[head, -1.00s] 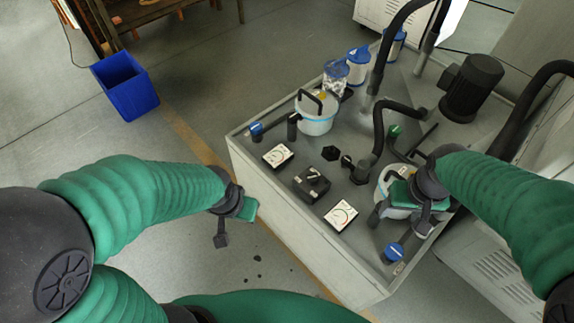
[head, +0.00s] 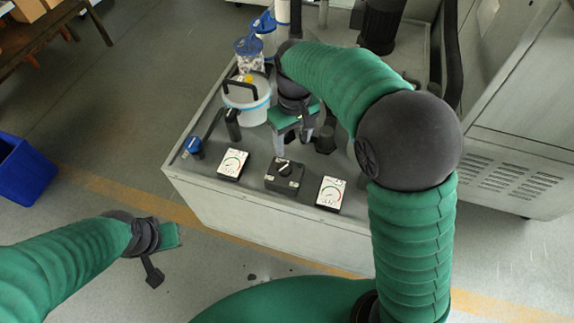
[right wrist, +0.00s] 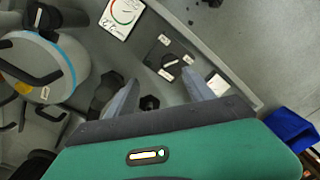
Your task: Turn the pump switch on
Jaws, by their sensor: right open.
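The pump switch is a dark box with a black rotary knob (head: 284,176) on the grey machine top, between two white dial gauges. Its knob also shows in the right wrist view (right wrist: 169,60), with small pale labels around it. My right gripper (head: 293,146) is open and empty, fingers pointing down, above the top just behind the switch box. In the right wrist view its fingers (right wrist: 160,83) are spread, apart from the knob. My left gripper (head: 158,248) hangs over the floor left of the machine, and its jaw gap is unclear.
The gauges (head: 233,163) (head: 330,191) flank the switch. A white bucket (head: 247,98) and a blue-handled valve (head: 193,147) stand to the left. A blue bin (head: 22,170) stands on the floor.

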